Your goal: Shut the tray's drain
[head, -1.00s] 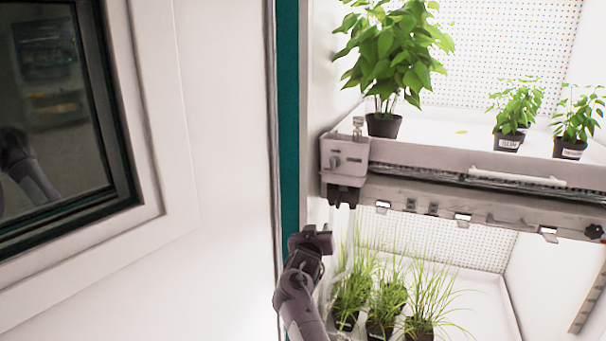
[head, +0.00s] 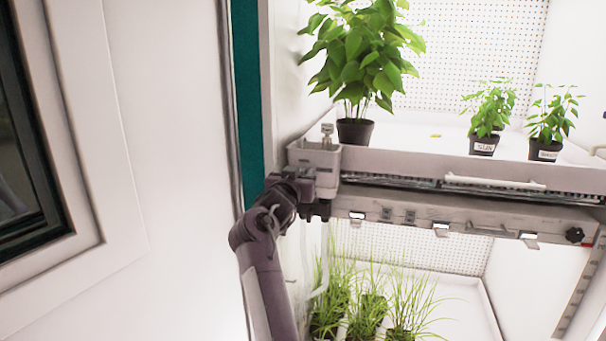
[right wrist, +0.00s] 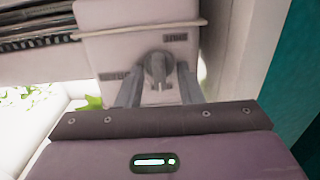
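The tray's drain is a grey box (head: 314,155) at the left front corner of the upper tray (head: 400,165). In the right wrist view the box's front (right wrist: 130,50) carries a grey drain knob (right wrist: 157,70), its grip roughly upright in the picture, with two small labels too blurred to read. My right gripper (head: 312,188) is up at the box and hides the knob in the head view. In the right wrist view its two fingers (right wrist: 158,88) stand on either side of the knob, with a small gap visible at each side. My left gripper is not in view.
A large leafy plant (head: 365,55) and two small potted plants (head: 490,115) stand on the upper tray. A white handle bar (head: 495,183) runs along its front. Grassy plants (head: 365,300) fill the shelf below. A teal door frame edge (head: 247,100) is close on the left.

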